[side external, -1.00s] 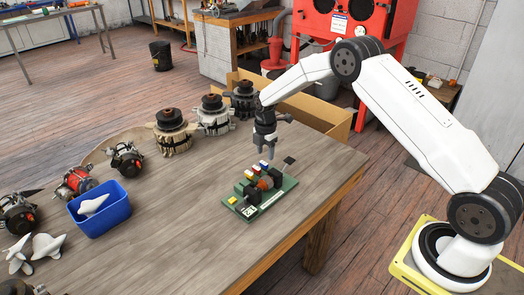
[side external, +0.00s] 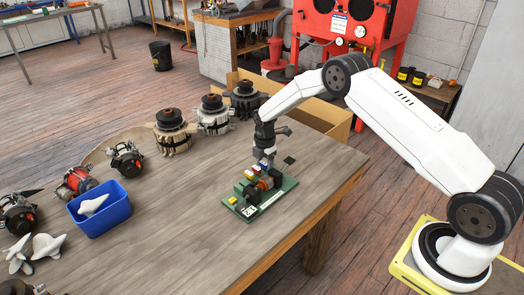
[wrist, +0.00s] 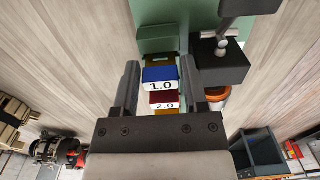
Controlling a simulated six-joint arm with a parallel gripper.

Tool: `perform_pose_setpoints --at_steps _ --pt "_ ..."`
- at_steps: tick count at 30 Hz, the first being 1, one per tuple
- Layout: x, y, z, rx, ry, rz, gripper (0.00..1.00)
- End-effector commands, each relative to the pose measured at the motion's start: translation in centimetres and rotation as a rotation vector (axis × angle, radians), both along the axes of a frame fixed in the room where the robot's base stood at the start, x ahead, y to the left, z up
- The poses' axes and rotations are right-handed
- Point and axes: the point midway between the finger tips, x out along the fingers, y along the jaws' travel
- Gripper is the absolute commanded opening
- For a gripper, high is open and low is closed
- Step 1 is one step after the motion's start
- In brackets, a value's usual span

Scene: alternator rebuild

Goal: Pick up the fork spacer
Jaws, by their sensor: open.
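The coloured pieces on the green fixture (side external: 240,212) look like the spacers; which one is the fork spacer I cannot tell for sure. In the wrist view a blue piece (wrist: 160,73) has a white face marked 1.0. A red piece (wrist: 164,97) marked 2.0 is beside it, nearer the gripper body. A yellow piece (side external: 233,200) shows at the fixture's left in the side view. My gripper (wrist: 161,72) is open, its fingers on either side of the blue and red pieces in the picture. In the side view my gripper (side external: 264,158) is low over the fixture's back; contact is unclear.
A black block and an orange cylinder (wrist: 216,94) stand close to the right finger in the wrist view. A blue bin (side external: 105,222) with a pale part stands left. Several alternators (side external: 172,132) line the table's back. The table front is clear.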

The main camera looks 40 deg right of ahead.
Motion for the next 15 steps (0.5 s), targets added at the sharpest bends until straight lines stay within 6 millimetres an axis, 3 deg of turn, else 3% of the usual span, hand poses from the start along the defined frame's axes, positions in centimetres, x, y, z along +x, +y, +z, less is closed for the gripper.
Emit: perform_pose_setpoints --at_steps 7,8,12,13,15 --pt "0.00 0.00 0.04 0.000 0.000 0.000 0.56" --pt "0.00 0.00 0.04 0.000 0.000 0.000 0.50" --pt "0.00 0.00 0.04 0.000 0.000 0.000 0.05" --pt "0.00 0.00 0.04 0.000 0.000 0.000 0.00" --pt "0.01 0.00 0.05 0.000 0.000 0.000 0.00"
